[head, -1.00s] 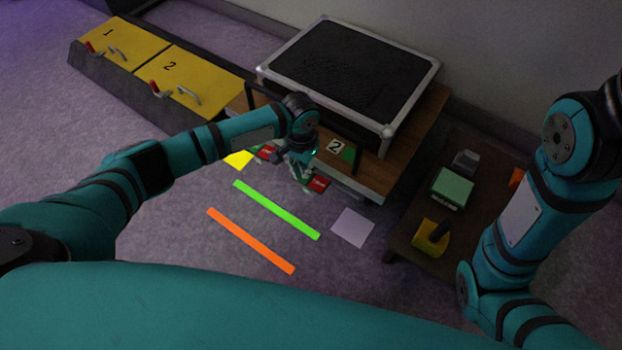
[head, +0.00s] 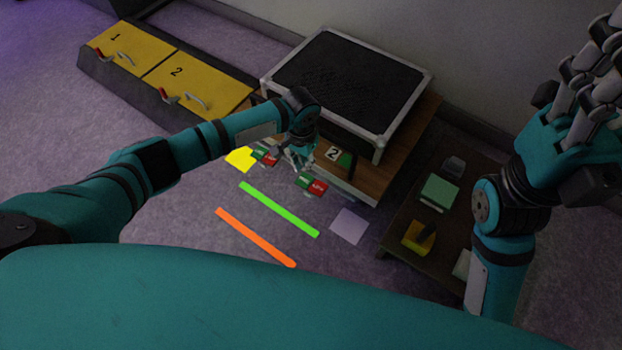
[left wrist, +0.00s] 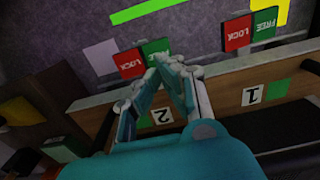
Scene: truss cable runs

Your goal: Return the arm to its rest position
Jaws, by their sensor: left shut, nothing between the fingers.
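My left gripper (head: 300,163) hangs at the front edge of the wooden bench, beside the red-and-green LOCK/FREE labels. In the left wrist view its fingertips (left wrist: 168,64) meet with nothing between them, near the label for number 2 (left wrist: 162,117). My right arm rises at the right of the head view. Its gripper (head: 592,75) is raised at the upper right edge, fingers pointing up, clear of the small table. I cannot tell whether its fingers are apart.
The wooden bench (head: 400,150) carries a black case with a metal rim (head: 350,85). A low dark table (head: 405,195) holds a green box (head: 439,193) and a yellow block (head: 418,238). Yellow numbered panels (head: 195,80) stand at the left. Green (head: 278,208) and orange (head: 255,238) strips lie on open floor.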

